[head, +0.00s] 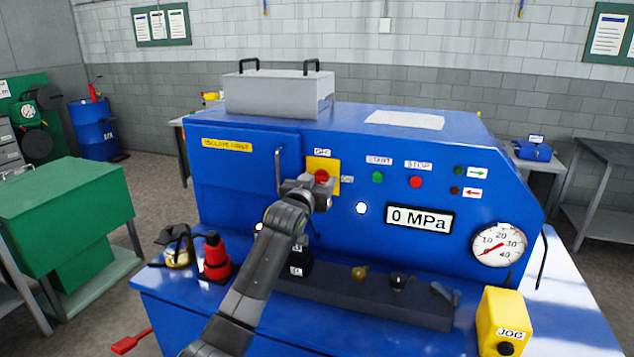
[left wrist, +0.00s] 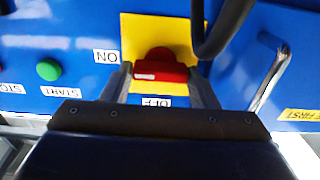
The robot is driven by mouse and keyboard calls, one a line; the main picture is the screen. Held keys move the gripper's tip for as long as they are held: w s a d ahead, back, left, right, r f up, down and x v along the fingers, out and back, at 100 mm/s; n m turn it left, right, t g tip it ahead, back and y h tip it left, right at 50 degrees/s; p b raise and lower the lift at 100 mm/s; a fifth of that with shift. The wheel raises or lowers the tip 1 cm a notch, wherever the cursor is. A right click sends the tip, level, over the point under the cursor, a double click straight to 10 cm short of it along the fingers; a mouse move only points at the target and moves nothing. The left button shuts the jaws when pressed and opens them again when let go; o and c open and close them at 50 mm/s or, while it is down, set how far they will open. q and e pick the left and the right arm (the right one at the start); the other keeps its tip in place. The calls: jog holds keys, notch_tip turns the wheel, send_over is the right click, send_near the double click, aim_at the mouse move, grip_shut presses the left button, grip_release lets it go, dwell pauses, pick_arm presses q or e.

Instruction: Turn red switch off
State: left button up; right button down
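The red switch (head: 321,176) sits on a yellow plate (head: 331,165) on the blue machine's front panel. In the left wrist view the switch's red handle (left wrist: 160,71) lies crosswise, with the ON label (left wrist: 106,56) to its left and the OFF label (left wrist: 156,102) below; that view is upside down. My left gripper (head: 313,184) is at the switch and covers part of it in the head view. In the left wrist view its two fingers (left wrist: 163,80) lie against both ends of the handle, with no gap visible. My right gripper is out of view.
A green START button (head: 377,177) and a red STOP button (head: 416,182) are right of the switch. A metal door handle (head: 279,170) is close on its left. The display (head: 419,218) reads 0 MPa. A red bottle jack (head: 215,258) stands on the ledge below.

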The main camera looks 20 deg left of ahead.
pick_arm(q)
jog(key=c, duration=0.5)
jog(key=shift+n, duration=0.3)
jog(key=n, duration=0.7)
jog(key=shift+a, duration=0.1)
jog(key=n, duration=0.5)
jog(key=shift+f+n, duration=0.15)
jog(key=shift+n, duration=0.15)
jog(key=n, duration=0.4)
jog(key=shift+n, duration=0.3)
jog(key=o, duration=1)
